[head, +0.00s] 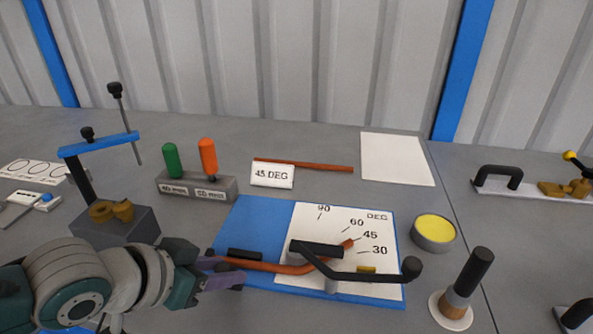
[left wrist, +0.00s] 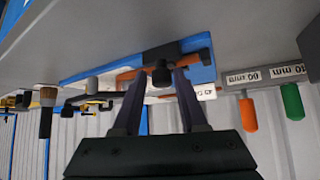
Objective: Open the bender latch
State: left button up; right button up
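The bender has a blue base (head: 239,222) with a white angle scale and a black lever (head: 345,276) ending in a round knob. A bent copper tube (head: 275,267) lies across it, its tip near the 45 mark. A black block (head: 245,254) sits at the tube's left part. My left gripper (head: 233,272) is at the base's left edge, pointing right along the tube. In the left wrist view its fingers (left wrist: 160,76) are apart, with a black knob (left wrist: 162,73) showing between the tips; I cannot tell whether they touch it. My right gripper is not in view.
A handle block (head: 223,187) with green and orange grips stands behind, beside a "45 DEG" card (head: 272,175). A blue-armed clamp stand (head: 112,220) is left. A yellow-topped tin (head: 434,232) and an upright black-handled tool (head: 467,280) stand right.

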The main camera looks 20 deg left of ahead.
pick_arm(q)
jog(key=shift+o, duration=1)
jog(key=p+v, duration=0.3)
jog(key=v, duration=0.7)
